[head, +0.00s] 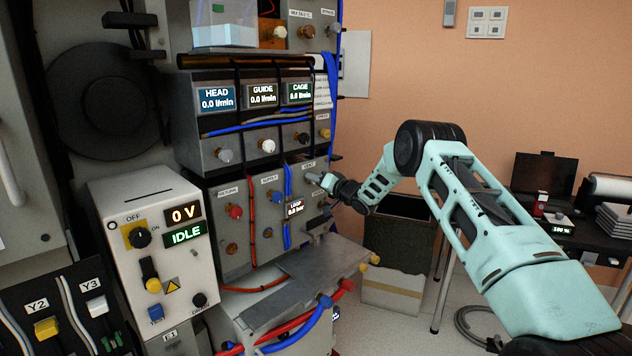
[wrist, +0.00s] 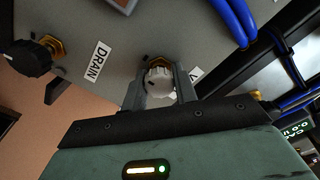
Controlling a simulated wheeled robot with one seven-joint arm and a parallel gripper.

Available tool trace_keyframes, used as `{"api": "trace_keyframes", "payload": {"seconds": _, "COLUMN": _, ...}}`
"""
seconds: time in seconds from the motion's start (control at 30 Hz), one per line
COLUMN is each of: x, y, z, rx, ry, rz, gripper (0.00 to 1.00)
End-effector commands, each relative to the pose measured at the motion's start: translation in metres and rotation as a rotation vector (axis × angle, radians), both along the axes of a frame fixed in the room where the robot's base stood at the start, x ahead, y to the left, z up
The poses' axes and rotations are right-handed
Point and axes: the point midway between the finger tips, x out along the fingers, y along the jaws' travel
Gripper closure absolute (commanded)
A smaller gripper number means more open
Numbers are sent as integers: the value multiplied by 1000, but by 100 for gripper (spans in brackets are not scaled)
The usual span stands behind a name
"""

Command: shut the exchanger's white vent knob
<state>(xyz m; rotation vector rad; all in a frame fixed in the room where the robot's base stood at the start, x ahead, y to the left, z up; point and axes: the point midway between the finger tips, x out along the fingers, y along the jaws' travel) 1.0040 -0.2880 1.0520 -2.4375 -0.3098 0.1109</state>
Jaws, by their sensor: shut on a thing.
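The white vent knob (wrist: 158,80) sits on a brass stem on the grey exchanger panel (wrist: 190,35) in the wrist view. A label partly hidden behind a finger shows only a "V". My gripper (wrist: 160,88) has one finger on each side of the knob and is shut on it. In the head view my gripper (head: 320,181) reaches the right side of the lower panel, just under a small label. There the gripper covers the vent knob. I cannot tell from these views how far the knob is turned.
A black knob (wrist: 28,58) beside the "DRAIN" label (wrist: 97,62) is left of my gripper in the wrist view. Blue hoses (wrist: 238,20) run close on the right. The "LOOP" display (head: 295,208) reads 0.0 bar. A grey ledge (head: 320,265) juts out below.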

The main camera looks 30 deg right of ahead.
Motion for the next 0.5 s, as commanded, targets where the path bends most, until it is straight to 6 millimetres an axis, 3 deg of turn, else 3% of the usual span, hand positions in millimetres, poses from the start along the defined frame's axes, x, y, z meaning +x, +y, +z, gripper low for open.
{"api": "trace_keyframes", "payload": {"seconds": 0.07, "x": -1, "y": 0, "z": -2, "rx": 2, "ry": 4, "rz": -1, "gripper": 94}}
{"api": "trace_keyframes", "payload": {"seconds": 0.1, "x": -1, "y": 0, "z": -2, "rx": 2, "ry": 4, "rz": -1, "gripper": 69}}
{"api": "trace_keyframes", "payload": {"seconds": 0.17, "x": -1, "y": 0, "z": -2, "rx": 2, "ry": 4, "rz": -1, "gripper": 52}}
{"api": "trace_keyframes", "payload": {"seconds": 0.5, "x": -2, "y": -1, "z": -1, "rx": 1, "ry": 1, "rz": -2, "gripper": 50}}
